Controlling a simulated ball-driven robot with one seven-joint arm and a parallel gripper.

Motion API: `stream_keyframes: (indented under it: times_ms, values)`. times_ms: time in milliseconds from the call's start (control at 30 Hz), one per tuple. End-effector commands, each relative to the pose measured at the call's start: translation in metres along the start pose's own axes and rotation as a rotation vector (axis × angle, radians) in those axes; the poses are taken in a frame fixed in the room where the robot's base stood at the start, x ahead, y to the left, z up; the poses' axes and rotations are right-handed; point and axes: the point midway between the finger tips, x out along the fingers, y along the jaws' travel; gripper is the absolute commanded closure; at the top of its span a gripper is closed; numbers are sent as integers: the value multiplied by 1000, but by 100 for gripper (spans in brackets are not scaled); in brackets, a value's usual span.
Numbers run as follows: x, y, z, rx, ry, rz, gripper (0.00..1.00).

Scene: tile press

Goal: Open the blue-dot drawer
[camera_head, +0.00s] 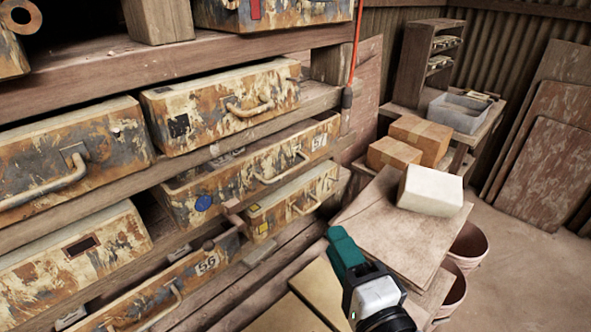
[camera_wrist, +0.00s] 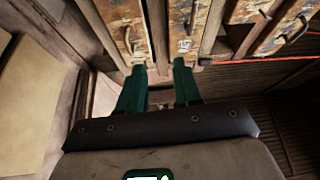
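The blue-dot drawer (camera_head: 240,172) is a rusty cream metal drawer in the middle of the rack in the head view. Its blue dot (camera_head: 203,203) is at the lower left of its front, and its handle (camera_head: 282,169) is a pale metal bar towards the right. My gripper (camera_head: 343,246) is to the right of and below this drawer, apart from its handle. In the wrist view my gripper's two teal fingers (camera_wrist: 159,82) stand apart with nothing between them. Rusty drawer fronts show beyond the fingertips there, but I cannot tell which drawer is which.
A yellow-dot drawer (camera_head: 292,205) sits just below the blue-dot drawer. A drawer marked 56 (camera_head: 170,290) is lower left. Wooden boards (camera_head: 400,235) with a white block (camera_head: 431,190) lie right of the rack, near cardboard boxes (camera_head: 421,137). Floor is clear at far right.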

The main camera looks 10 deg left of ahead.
Motion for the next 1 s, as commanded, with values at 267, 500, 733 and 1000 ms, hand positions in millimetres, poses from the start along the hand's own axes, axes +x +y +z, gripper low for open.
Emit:
stream_keyframes:
  times_ms: [267,500,733,1000]
  values:
    - [12,-46,26,165,-60,-148,66]
    - [47,-53,27,164,-59,-147,66]
    - [87,-58,28,163,-58,-145,66]
    - [111,-59,29,161,-57,-144,66]
